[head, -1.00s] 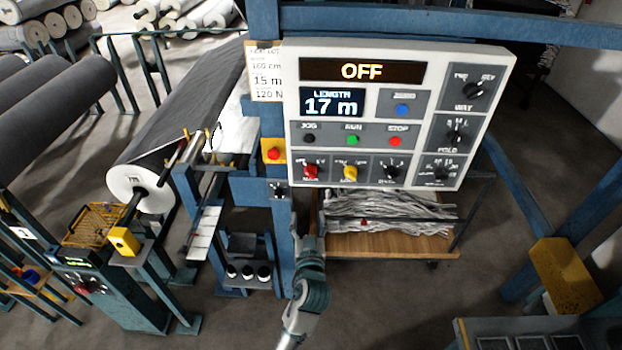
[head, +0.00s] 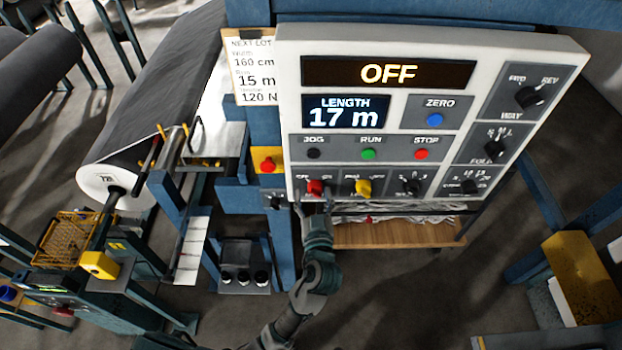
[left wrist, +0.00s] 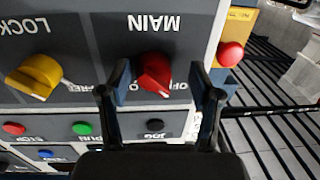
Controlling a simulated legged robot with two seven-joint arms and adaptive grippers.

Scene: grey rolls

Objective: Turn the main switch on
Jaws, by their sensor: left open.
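The main switch is a red knob (head: 315,187) at the lower left of the control panel (head: 292,120). In the left wrist view the red knob (left wrist: 154,74), labelled MAIN, appears upside down between my fingers. The panel's display (head: 388,73) reads OFF. My left gripper (head: 313,207) is just below the red knob in the head view. In the left wrist view my left gripper (left wrist: 160,85) is open, with one finger on each side of the knob. I cannot tell whether the fingers touch it. My right gripper is not in view.
A yellow knob (head: 363,188) sits right of the red one, with black, green and red buttons above. A red stop button on a yellow box (head: 268,160) is left of the panel. A wooden shelf (head: 395,234) is below.

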